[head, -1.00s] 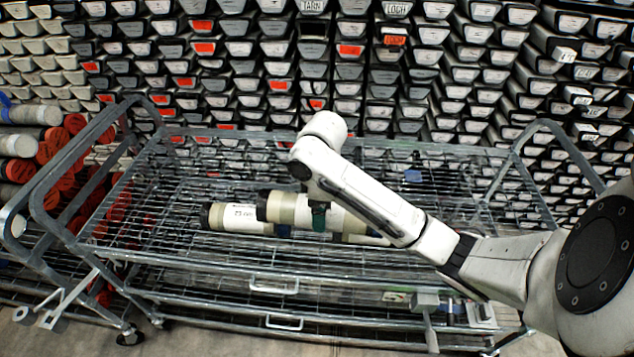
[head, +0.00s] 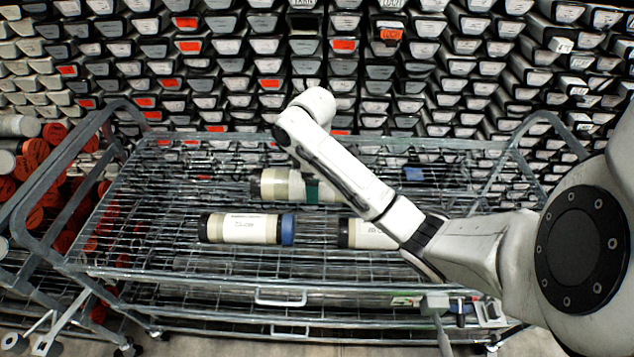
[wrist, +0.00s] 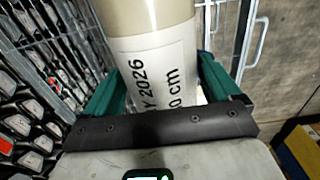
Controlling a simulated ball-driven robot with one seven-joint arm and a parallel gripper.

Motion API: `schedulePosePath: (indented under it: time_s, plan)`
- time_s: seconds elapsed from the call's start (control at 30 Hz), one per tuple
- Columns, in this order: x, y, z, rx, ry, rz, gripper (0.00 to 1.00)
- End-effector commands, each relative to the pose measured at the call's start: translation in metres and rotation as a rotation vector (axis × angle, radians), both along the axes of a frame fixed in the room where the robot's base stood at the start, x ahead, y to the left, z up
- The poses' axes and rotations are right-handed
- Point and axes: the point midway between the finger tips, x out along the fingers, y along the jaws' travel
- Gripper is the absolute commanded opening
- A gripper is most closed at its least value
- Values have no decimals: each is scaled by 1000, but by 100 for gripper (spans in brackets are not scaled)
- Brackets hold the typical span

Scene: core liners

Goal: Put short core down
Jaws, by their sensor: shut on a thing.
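My gripper (head: 312,189) is shut on a pale cylindrical core liner (head: 277,186), taken to be the short core, lying level left to right. In the wrist view, the green fingers flank the core (wrist: 150,25), whose white label reads "2026" and "0 cm" in part. In the head view the held core appears over the rear half of the wire cart shelf (head: 180,258). I cannot tell whether it touches the wire. My arm hides its right end.
A labelled core with a blue end (head: 245,228) lies on the shelf, nearer the front. Another core (head: 360,233) lies right of it, partly behind my arm. A small blue item (head: 413,174) is at the back right. The shelf's left side is clear.

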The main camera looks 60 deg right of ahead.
Motion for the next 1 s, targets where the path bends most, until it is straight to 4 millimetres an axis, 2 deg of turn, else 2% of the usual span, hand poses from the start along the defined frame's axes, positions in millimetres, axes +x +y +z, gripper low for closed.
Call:
schedulePosePath:
  time_s: [0.53,1.0]
  plan:
    - [44,-30,-28,-4,-1,1,5]
    - [73,-50,-66,-3,2,0,5]
